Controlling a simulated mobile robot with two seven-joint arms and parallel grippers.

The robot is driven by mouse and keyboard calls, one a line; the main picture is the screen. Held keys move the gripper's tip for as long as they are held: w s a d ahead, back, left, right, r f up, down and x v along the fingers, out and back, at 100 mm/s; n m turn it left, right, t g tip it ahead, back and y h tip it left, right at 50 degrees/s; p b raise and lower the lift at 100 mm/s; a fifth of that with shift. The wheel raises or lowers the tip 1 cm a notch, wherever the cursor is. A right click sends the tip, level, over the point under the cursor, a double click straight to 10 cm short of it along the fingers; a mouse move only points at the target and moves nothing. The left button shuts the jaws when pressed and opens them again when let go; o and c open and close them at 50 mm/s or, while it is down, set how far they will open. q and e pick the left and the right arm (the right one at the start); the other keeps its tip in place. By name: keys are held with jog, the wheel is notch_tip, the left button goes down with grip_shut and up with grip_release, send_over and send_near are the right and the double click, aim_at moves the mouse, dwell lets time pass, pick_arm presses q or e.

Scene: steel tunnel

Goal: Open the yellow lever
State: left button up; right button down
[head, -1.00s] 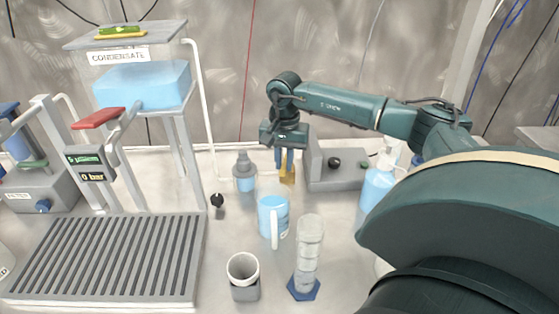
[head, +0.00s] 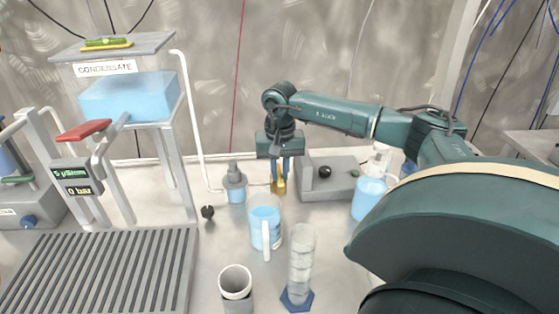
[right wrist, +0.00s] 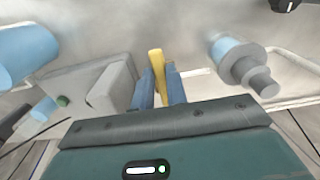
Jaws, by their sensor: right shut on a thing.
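The yellow lever (head: 278,184) stands behind the blue-filled beaker, at the left end of a grey block. My right gripper (head: 279,172) points down over it, with its blue fingers on either side. In the right wrist view the lever (right wrist: 156,64) shows between the two fingers (right wrist: 160,88), and the gripper is shut on it. The lever's lower part and mount are partly hidden by the fingers and the beaker. My left gripper is not in view.
A blue-filled beaker (head: 266,229), a measuring cylinder (head: 301,262) and a white cup (head: 235,281) stand in front. The condensate tank (head: 130,95) stands at left.

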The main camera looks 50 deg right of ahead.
aim_at(280, 177)
jog(key=c, duration=1.4)
grip_release()
notch_tip(280, 177, up, 13)
jog(key=shift+r, duration=0.15)
